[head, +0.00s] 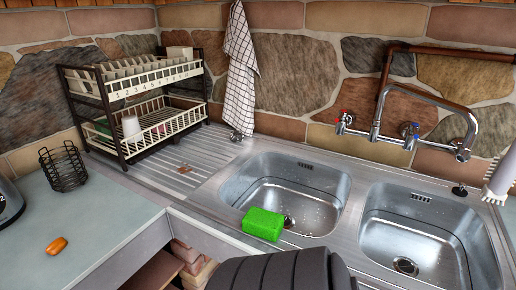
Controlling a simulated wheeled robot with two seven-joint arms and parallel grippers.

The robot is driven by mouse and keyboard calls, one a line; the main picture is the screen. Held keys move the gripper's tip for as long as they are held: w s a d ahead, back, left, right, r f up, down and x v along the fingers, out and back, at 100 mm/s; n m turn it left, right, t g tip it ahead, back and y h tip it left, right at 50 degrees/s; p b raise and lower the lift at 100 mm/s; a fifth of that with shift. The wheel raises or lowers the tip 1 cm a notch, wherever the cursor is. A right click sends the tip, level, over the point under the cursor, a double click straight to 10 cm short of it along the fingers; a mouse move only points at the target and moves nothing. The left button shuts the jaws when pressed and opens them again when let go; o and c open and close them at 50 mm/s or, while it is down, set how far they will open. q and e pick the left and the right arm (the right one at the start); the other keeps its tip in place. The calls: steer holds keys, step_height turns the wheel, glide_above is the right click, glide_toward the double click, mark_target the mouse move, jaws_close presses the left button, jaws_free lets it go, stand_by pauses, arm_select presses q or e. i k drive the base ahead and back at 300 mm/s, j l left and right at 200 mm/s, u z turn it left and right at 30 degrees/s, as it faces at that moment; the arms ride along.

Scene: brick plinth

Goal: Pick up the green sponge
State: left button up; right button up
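The bright green sponge (263,224) is a rectangular block. It lies on the front rim of the left basin of the steel double sink (352,212), at the near edge, and seems to overhang the basin a little. Nothing touches it from above. Neither of my grippers can be made out in the head view. A dark grey ribbed shape, probably part of me, fills the bottom centre just below the sponge.
A two-tier dish rack (115,104) stands at the back left. A black wire basket (66,176) and a small orange item (56,245) are on the left counter. A tap (425,98) reaches over the basins. A checked towel (239,65) hangs behind. The ribbed drainboard is mostly clear.

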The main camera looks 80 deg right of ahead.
mark_target(262, 224)
steer(key=z, duration=2.7)
